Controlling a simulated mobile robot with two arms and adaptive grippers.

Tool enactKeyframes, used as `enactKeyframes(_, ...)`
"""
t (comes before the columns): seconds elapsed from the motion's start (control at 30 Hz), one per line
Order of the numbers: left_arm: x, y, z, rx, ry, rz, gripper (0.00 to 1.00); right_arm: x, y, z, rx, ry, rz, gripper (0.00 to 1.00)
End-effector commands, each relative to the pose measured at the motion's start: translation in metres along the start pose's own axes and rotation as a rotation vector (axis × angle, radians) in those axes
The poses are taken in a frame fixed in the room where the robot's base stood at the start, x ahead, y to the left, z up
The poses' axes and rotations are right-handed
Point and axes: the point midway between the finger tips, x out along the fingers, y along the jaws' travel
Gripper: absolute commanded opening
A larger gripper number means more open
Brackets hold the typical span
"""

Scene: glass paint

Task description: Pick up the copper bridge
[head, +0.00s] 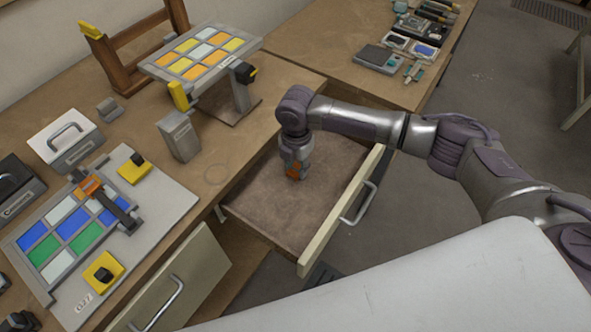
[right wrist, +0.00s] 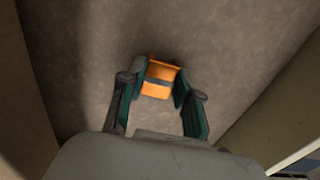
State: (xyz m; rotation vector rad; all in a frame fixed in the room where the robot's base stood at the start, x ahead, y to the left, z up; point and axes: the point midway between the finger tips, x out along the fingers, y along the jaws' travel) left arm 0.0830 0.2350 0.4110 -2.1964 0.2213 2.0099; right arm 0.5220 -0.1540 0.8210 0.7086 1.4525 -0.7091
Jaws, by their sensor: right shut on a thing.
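My right gripper (head: 294,170) reaches down into the open drawer (head: 325,160). It is shut on the copper bridge, a small orange-copper piece (right wrist: 160,73) with a grey band across it. In the right wrist view the two green-and-grey fingers (right wrist: 158,88) stand on either side of the piece. In the head view only a bit of orange shows at the fingertips, low in the drawer. Whether the piece touches the drawer floor cannot be told. My left gripper is not in view.
Drawer walls surround the right gripper, with a pale handled front (head: 345,210). On the bench, a colored glass panel (head: 75,235) carries an orange-and-black tool (head: 108,200). A tilted yellow panel (head: 203,50) stands behind. Tools lie on the far bench (head: 400,45).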

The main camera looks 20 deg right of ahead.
Motion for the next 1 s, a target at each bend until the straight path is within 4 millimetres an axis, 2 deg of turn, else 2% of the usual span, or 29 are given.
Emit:
enactKeyframes(0.37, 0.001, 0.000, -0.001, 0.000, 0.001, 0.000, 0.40, -0.005, 0.001, 0.000, 0.000, 0.000, 0.001, 0.00)
enactKeyframes(0.47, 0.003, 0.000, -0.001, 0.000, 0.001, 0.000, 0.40, -0.014, 0.001, 0.001, 0.000, 0.000, 0.004, 0.00)
enactKeyframes(0.63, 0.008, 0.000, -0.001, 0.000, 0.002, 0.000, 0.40, -0.044, 0.000, 0.001, 0.000, -0.002, 0.005, 0.00)
enactKeyframes(1.0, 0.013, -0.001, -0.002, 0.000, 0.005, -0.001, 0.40, -0.090, -0.085, 0.007, 0.001, -0.003, 0.001, 0.00)
